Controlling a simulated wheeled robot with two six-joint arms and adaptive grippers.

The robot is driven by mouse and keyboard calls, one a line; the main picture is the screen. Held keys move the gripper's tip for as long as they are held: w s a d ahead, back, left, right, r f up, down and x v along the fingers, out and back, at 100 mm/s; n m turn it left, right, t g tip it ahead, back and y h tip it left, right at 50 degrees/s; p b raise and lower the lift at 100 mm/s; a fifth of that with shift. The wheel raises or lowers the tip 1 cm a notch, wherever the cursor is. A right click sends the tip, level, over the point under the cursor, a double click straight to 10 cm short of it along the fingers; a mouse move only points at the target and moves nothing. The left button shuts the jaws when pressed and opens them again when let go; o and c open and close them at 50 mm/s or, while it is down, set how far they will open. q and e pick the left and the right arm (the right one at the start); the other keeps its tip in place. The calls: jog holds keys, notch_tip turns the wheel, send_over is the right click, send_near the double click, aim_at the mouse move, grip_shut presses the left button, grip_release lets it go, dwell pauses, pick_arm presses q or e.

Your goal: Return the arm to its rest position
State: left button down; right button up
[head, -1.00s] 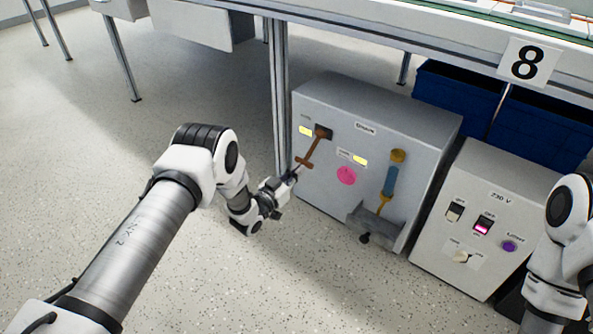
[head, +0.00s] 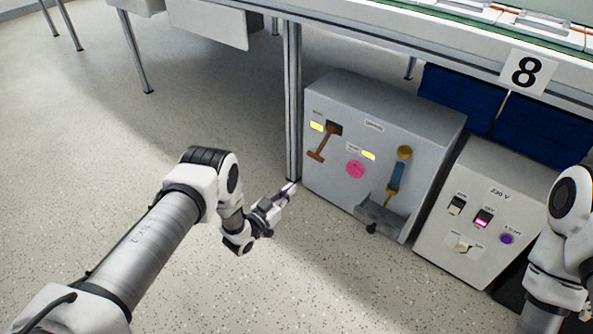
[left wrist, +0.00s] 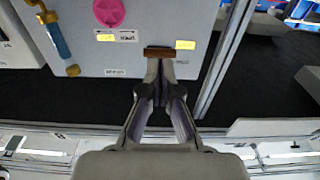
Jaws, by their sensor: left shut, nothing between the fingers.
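My left gripper (head: 291,188) is shut and empty. It is in front of the left side of the grey control box (head: 390,100), low and apart from the brown lever (head: 322,145). In the left wrist view, the shut fingers (left wrist: 160,68) point toward the brown lever's bar (left wrist: 160,52), which shows just beyond the fingertips. My left arm reaches in from the lower left, bent at the elbow. Part of my right arm shows at the right edge; its gripper cannot be seen.
The control box has a pink knob (head: 355,169) and a blue handle (head: 397,176). A 230 V box (head: 485,190) with switches and a white rotary knob (head: 462,246) stands to its right. A table leg (head: 292,100) rises behind my gripper. The floor (head: 90,170) at left is open.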

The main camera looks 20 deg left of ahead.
pick_arm(q)
jog(key=shift+s+a+f, duration=0.2)
jog(key=shift+s+f, duration=0.35)
jog(key=shift+f, duration=0.05)
jog(key=shift+r, duration=0.1)
notch_tip(320, 180, up, 7)
jog(key=w+d+p, duration=0.2)
jog(key=p, duration=0.1)
jog(key=s+a+f+n+g+y+p, duration=0.2)
jog(key=s+g, duration=0.6)
jog(key=s, duration=1.3)
jog(key=s+f+n+g+y, duration=0.3)
jog(key=s+g, duration=0.6)
jog(key=s, duration=1.1)
notch_tip(320, 180, up, 37)
jog(key=s+y+p, duration=0.1)
jog(key=p, duration=3.7)
jog(key=shift+s+a+m+g, duration=0.15)
jog(key=shift+s+m+g, duration=0.15)
